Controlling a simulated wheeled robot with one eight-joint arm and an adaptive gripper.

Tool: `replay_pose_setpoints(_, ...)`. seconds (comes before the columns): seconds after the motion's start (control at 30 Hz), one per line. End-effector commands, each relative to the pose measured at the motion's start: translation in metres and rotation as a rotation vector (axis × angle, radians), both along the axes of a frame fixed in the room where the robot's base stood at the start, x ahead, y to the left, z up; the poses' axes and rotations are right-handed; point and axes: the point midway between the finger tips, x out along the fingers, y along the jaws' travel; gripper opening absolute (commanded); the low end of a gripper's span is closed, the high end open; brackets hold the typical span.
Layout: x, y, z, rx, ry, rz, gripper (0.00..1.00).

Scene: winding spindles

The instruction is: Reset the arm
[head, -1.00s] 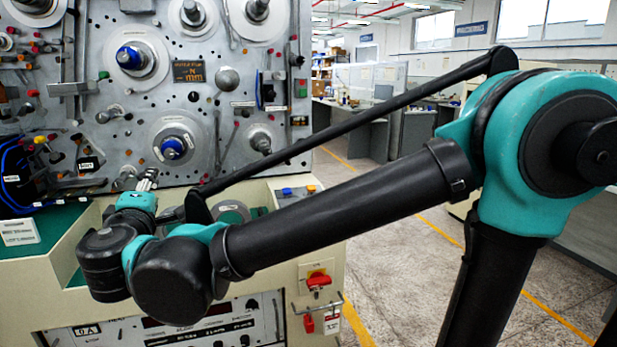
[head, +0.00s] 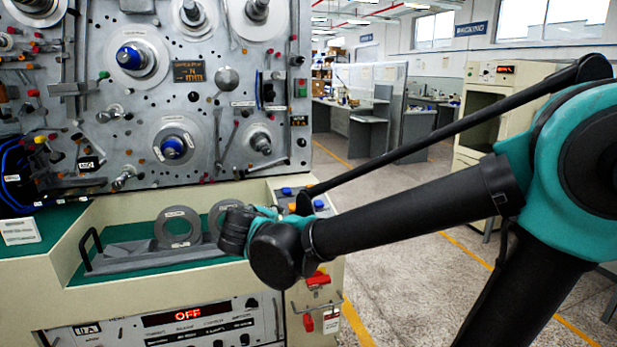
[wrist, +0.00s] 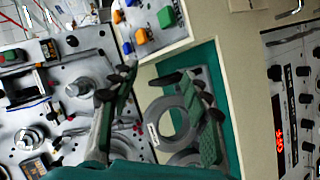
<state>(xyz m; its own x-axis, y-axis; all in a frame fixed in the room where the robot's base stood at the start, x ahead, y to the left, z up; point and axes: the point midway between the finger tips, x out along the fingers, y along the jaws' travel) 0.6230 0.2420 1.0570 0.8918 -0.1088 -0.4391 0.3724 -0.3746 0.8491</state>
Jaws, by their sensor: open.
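My gripper (wrist: 150,88) shows in the wrist view with its two fingers spread apart and nothing between the tips. A grey ring (wrist: 168,122) shows behind the fingers, and I see no grip on it. In the head view, my wrist hides the gripper. My arm's end is at the right end of the machine's ledge. Two grey rings (head: 179,241) stand upright on a grey holder (head: 125,259) over the green mat. The right one is partly hidden by my wrist.
The spindle panel (head: 215,125) rises behind the ledge, with discs, blue-cored spindles (head: 173,147) and protruding pins. A button box (head: 318,203) and a red switch (head: 318,279) are close to my arm. Open floor (head: 400,220) lies to the right.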

Motion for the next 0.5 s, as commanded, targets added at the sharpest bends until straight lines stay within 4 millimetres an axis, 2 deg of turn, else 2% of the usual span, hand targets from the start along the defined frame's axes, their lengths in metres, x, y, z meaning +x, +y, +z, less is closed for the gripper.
replay_pose_setpoints(0.03, 0.006, -0.029, -0.016, 0.022, 0.043, -0.057, 0.48)
replay_pose_setpoints(0.2, 0.005, -0.107, -0.066, 0.120, 0.189, -0.217, 0.48)
replay_pose_setpoints(0.37, -0.012, -0.170, -0.109, 0.233, 0.308, -0.361, 0.48)
replay_pose_setpoints(0.5, -0.035, -0.213, -0.143, 0.353, 0.399, -0.480, 0.48)
